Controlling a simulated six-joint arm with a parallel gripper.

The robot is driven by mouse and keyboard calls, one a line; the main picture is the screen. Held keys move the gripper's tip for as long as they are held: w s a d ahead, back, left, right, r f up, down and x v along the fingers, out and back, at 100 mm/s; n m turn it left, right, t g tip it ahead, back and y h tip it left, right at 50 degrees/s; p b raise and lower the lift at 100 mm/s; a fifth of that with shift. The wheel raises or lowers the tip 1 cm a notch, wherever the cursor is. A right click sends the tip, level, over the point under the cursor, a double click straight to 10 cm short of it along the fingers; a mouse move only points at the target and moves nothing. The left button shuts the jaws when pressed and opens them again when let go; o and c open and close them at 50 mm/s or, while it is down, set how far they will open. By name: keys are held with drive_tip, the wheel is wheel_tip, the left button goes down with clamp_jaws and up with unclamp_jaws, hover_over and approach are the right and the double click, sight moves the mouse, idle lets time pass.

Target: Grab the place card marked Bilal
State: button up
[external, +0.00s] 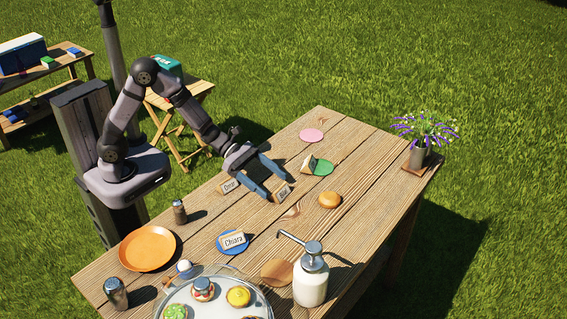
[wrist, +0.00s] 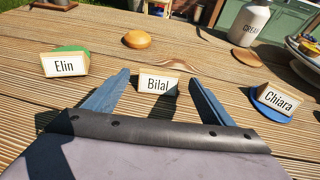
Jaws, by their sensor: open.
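The place card marked Bilal (wrist: 158,84) stands upright on the table, facing the wrist camera. It is between the tips of my gripper's two blue fingers, with gaps visible on both sides. In the external view the Bilal card (external: 283,192) is at the fingertips of my gripper (external: 274,188), which is open and empty and points down toward the table. I cannot tell how far the fingers are above the wood.
The Elin card (wrist: 64,64) stands by a green disc at left; the Chiara card (wrist: 277,98) is on a blue disc at right. Another card (external: 229,186) is beside my gripper. A bun (external: 329,200), a pump bottle (external: 311,278) and an orange plate (external: 148,248) are on the table.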

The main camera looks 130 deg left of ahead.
sight(279, 189)
drive_tip(key=shift+x, duration=2.05)
drive_tip(key=shift+s, duration=0.1)
drive_tip(key=c, duration=1.2)
drive_tip(key=shift+o, duration=0.2)
wheel_tip(279, 189, up, 10)
drive_tip(key=shift+r+p, duration=0.1)
drive_tip(key=shift+p, duration=0.55)
